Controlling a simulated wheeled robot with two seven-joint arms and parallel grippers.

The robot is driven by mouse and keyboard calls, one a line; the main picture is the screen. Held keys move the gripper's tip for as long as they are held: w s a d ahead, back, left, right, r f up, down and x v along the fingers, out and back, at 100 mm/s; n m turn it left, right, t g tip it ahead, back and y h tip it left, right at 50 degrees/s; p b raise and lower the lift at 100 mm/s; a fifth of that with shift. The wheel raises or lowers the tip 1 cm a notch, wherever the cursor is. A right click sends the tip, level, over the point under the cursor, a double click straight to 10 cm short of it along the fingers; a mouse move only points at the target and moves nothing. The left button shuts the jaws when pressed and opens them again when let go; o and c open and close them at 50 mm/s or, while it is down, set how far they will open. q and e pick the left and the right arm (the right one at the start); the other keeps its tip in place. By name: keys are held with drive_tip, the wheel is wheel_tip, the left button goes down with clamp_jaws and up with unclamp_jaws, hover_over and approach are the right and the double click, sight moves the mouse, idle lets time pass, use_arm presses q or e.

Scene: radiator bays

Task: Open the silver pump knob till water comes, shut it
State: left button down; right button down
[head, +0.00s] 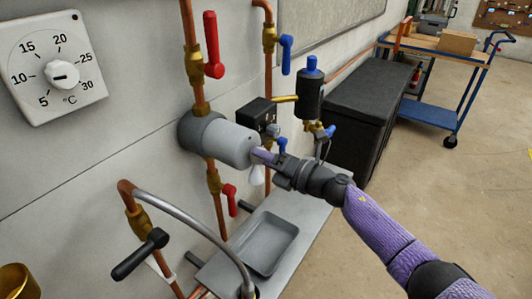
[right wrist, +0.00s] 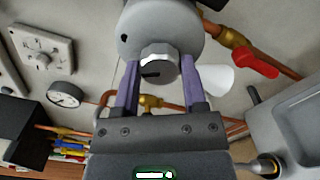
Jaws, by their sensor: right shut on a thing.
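The pump is a grey cylinder (head: 228,143) on a copper pipe against the wall. The right wrist view shows its round end (right wrist: 165,22) with the silver knob (right wrist: 158,60) and a dark slot or mark. My right gripper (head: 262,156) reaches the pump's end from the right. Its two purple fingers (right wrist: 160,76) are shut on the silver knob, one on each side. In the head view the fingers hide the knob. A white tapered piece (head: 257,175) hangs below the pump's end; I see no clear water stream from it. My left gripper is not in view.
A grey tray (head: 270,243) lies on a shelf below the pump. Red-handled valves (head: 213,45) and a black lever (head: 140,255) are close by on the pipes. A dial (head: 62,74) is on the wall. A black cabinet (head: 372,110) and blue trolley (head: 430,115) stand behind; floor at right is free.

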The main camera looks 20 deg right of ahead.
drive_tip(key=shift+m+p, duration=0.35)
drive_tip(key=shift+m, duration=0.55)
drive_tip(key=shift+c, duration=0.7)
unclamp_jaws()
drive_tip(key=p+v, duration=0.1)
drive_tip(key=v, duration=0.9)
